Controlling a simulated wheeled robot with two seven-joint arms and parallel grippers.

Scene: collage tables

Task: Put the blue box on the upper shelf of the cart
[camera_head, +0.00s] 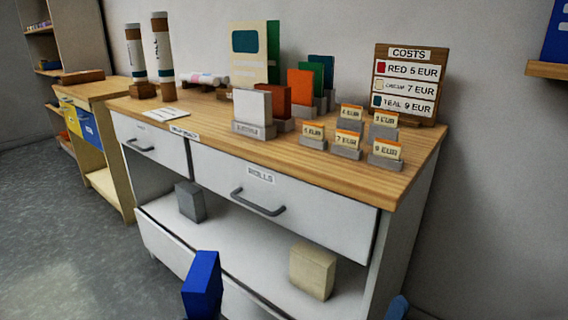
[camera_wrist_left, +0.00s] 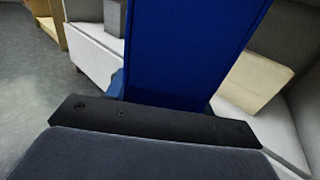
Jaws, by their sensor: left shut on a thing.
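The blue box (camera_head: 203,287) stands at the bottom of the head view, in front of the white cart-like unit (camera_head: 292,197). It fills the upper middle of the left wrist view (camera_wrist_left: 190,50). My left gripper (camera_wrist_left: 163,96) is shut on the box; its fingertips are mostly hidden behind it. The unit's upper open shelf (camera_head: 245,252), below the drawers, holds a grey box (camera_head: 190,201) at left and a cream box (camera_head: 313,270) at right. The box appears in front of the shelf, apart from both boxes.
Bare shelf lies between the grey and cream boxes. Drawers with handles (camera_head: 258,203) overhang it. The wooden top (camera_head: 230,150) carries cards, price tags, rolls and a costs sign (camera_head: 407,82). A wooden side table (camera_head: 100,92) stands at left.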

